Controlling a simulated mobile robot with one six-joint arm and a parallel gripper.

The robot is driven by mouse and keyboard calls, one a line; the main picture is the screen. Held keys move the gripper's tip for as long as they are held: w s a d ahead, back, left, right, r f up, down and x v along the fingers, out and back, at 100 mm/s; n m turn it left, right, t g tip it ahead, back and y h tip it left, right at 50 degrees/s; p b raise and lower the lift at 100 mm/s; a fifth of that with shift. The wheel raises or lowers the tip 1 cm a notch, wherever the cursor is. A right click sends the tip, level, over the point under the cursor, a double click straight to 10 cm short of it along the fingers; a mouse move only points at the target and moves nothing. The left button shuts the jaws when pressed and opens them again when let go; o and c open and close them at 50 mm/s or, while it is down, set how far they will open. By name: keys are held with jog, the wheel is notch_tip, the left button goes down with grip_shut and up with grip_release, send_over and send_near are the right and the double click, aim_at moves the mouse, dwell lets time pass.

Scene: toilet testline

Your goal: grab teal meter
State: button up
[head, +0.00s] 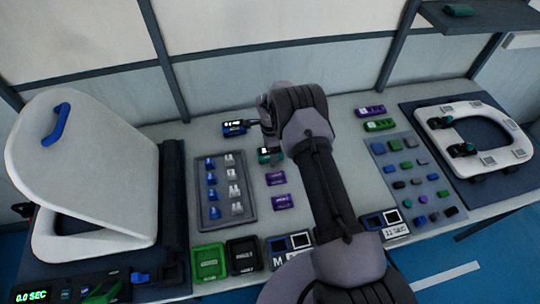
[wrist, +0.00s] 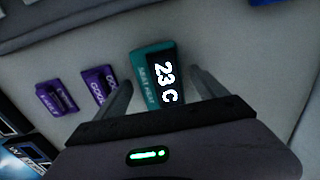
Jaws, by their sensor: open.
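The teal meter (wrist: 146,73) has a dark display reading "23 C" and lies on the bench. In the wrist view it sits between the two open fingers of my gripper (wrist: 165,90). The left finger is close beside its left edge, with a wider gap on the right side. In the head view the teal meter (head: 265,156) is partly hidden by my arm, and my gripper (head: 268,135) is above and around it. I cannot tell how far the fingers are above the bench.
Two purple items (head: 275,178) lie just in front. A blue meter (head: 234,128) sits behind to the left. A grey tray (head: 249,190) with several blue and white pieces is at left, and a grey board (head: 405,165) with coloured pieces at right.

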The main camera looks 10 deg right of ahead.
jog(key=shift+f, duration=0.5)
jog(key=c, duration=1.7)
